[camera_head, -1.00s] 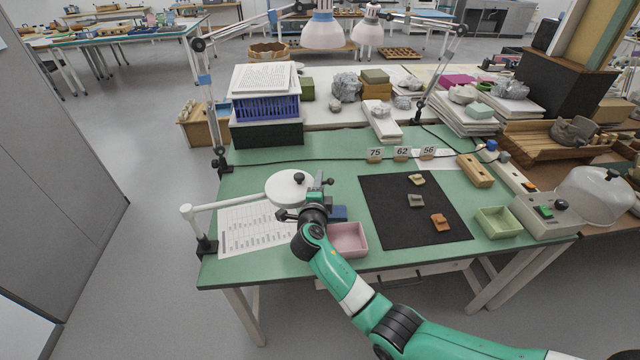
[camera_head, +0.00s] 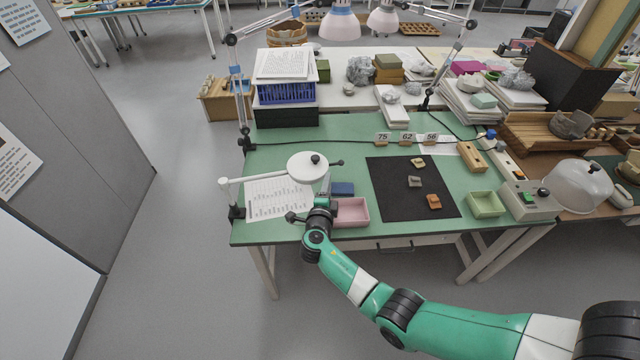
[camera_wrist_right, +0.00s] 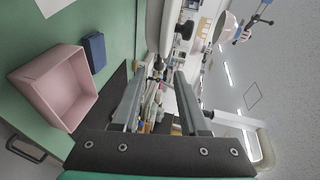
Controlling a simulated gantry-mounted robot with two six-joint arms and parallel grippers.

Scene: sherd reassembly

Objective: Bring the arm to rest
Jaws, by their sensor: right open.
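My right gripper (camera_head: 325,188) is above the front left part of the green table (camera_head: 290,150), close to the pink tray (camera_head: 353,212) and the round white lamp head (camera_head: 308,166). In the right wrist view the two fingers of my right gripper (camera_wrist_right: 155,92) stand apart with nothing between them. The pink tray also shows in that view (camera_wrist_right: 55,88) and looks empty. My left gripper is in neither view.
A black mat (camera_head: 400,195) holds several sherds, among them an orange one (camera_head: 433,201). A blue block (camera_head: 342,188) lies behind the pink tray. A green tray (camera_head: 486,204) is at the right. A printed sheet (camera_head: 275,199) lies at the left.

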